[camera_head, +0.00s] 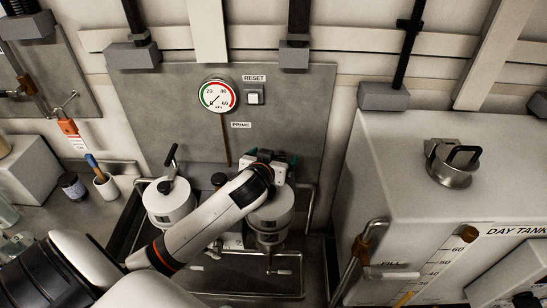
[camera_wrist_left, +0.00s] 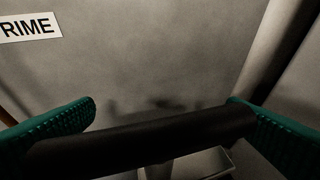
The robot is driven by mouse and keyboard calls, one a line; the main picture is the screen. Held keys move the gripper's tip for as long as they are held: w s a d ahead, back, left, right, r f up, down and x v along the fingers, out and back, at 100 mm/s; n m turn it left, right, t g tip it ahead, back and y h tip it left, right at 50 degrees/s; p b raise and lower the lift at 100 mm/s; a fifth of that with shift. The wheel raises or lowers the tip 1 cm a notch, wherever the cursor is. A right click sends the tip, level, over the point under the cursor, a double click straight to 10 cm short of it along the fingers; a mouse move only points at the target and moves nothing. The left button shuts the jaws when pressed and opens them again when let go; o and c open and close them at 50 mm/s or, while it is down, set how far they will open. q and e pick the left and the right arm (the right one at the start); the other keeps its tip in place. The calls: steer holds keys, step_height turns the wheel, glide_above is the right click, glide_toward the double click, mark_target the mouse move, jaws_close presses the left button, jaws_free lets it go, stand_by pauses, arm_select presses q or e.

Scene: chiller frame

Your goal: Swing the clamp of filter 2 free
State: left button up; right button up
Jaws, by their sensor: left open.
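Two pale filter housings stand side by side in the head view: the left one (camera_head: 168,205) has a black clamp handle (camera_head: 171,158) tilted up from its lid. The right one (camera_head: 271,217) sits under my left gripper (camera_head: 277,157), which hides its lid and clamp; I cannot read which number each bears. In the left wrist view a dark round bar (camera_wrist_left: 150,137), seemingly the clamp handle, spans between the green finger pads of my left gripper (camera_wrist_left: 165,125). The fingers are apart, one at each end of the bar. My right gripper is not in view.
A panel (camera_head: 290,115) behind holds a gauge (camera_head: 217,96) and a RESET switch (camera_head: 254,95). The large day tank (camera_head: 400,160) stands to the right. A cup with a marker (camera_head: 106,185) and a dark jar (camera_head: 72,186) stand at left.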

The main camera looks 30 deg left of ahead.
arm_select(q)
steer(key=shift+s, duration=0.35)
steer(key=b+v, duration=0.1)
steer(key=v, duration=1)
steer(key=shift+s+d+r, duration=0.15)
steer(key=shift+d+r, duration=0.05)
steer(key=shift+r, duration=0.05)
steer(key=shift+f, duration=0.1)
